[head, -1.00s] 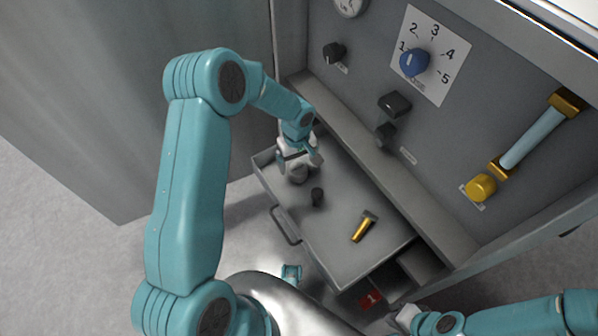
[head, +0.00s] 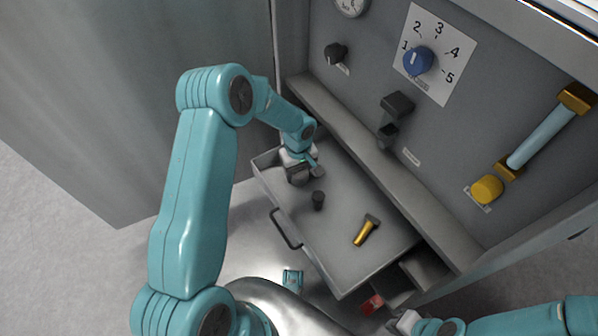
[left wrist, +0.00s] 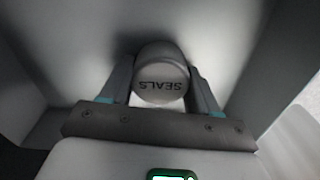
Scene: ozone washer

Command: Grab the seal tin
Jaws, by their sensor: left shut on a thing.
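The seal tin (left wrist: 161,75) is a grey round tin with "SEALS" on its end, upside down in the left wrist view. It sits between the two fingers of my left gripper (left wrist: 160,92), which is shut on it. In the head view my left gripper (head: 298,176) is low in the far left corner of the open drawer (head: 335,262), and the tin is mostly hidden there. I cannot tell whether the tin still touches the drawer floor. My right gripper (head: 403,322) is at the bottom edge, away from the drawer; its jaws are unclear.
A small dark cylinder (head: 318,200) stands near my left gripper. A brass-handled tool (head: 366,230) lies further right in the drawer. The drawer walls and the cabinet ledge (head: 375,165) rise close by. A panel with a blue dial (head: 417,61) stands behind.

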